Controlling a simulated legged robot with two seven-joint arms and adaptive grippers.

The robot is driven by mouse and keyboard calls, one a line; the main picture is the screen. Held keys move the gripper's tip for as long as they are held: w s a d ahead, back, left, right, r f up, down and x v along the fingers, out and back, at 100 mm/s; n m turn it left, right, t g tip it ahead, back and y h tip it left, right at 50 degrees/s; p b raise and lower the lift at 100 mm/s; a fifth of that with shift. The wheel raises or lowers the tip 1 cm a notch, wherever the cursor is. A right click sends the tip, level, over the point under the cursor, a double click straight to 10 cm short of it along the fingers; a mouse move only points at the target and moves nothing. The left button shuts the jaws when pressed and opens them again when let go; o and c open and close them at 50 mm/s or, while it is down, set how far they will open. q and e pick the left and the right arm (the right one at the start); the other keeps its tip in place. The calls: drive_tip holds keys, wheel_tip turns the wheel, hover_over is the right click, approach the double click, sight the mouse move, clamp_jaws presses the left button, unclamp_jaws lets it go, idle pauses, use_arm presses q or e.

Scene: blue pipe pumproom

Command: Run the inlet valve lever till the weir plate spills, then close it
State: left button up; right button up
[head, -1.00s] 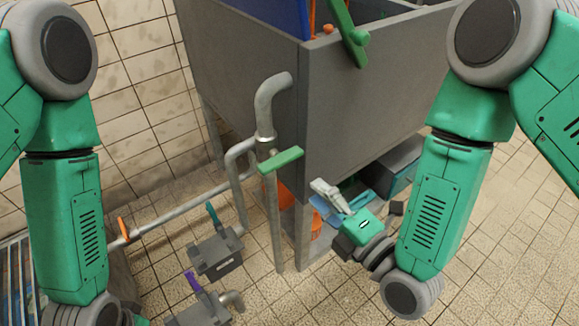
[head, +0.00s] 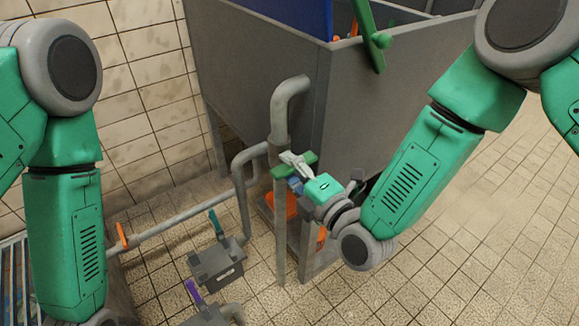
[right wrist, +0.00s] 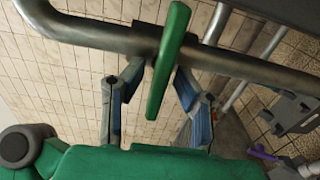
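A green lever (head: 306,163) sits across the grey upright inlet pipe (head: 279,225) at the tank's near corner. My right gripper (head: 294,165) is at this lever. In the right wrist view, the green lever (right wrist: 168,60) runs between the two spread fingers of the right gripper (right wrist: 148,88), with gaps visible on both sides. The grey tank (head: 255,90) stands behind, with a blue panel (head: 285,12) at its top. I cannot tell which part is the weir plate, and no spilling water is visible. My left arm shows at the left; its gripper is out of view.
A second green handle (head: 369,38) hangs over the tank rim. Low pipework carries an orange lever (head: 122,236), a teal lever (head: 214,223) and a purple lever (head: 193,292). Orange objects (head: 284,204) lie under the tank. The tiled floor (head: 480,220) at right is clear.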

drive_tip(key=shift+d, duration=0.4)
clamp_jaws()
drive_tip(key=shift+w+d, duration=0.1)
drive_tip(key=shift+d, duration=0.6)
use_arm(q)
drive_tip(key=shift+d+r, duration=0.2)
drive_tip(key=shift+d, duration=0.4)
use_arm(e)
drive_tip(key=shift+a, duration=0.2)
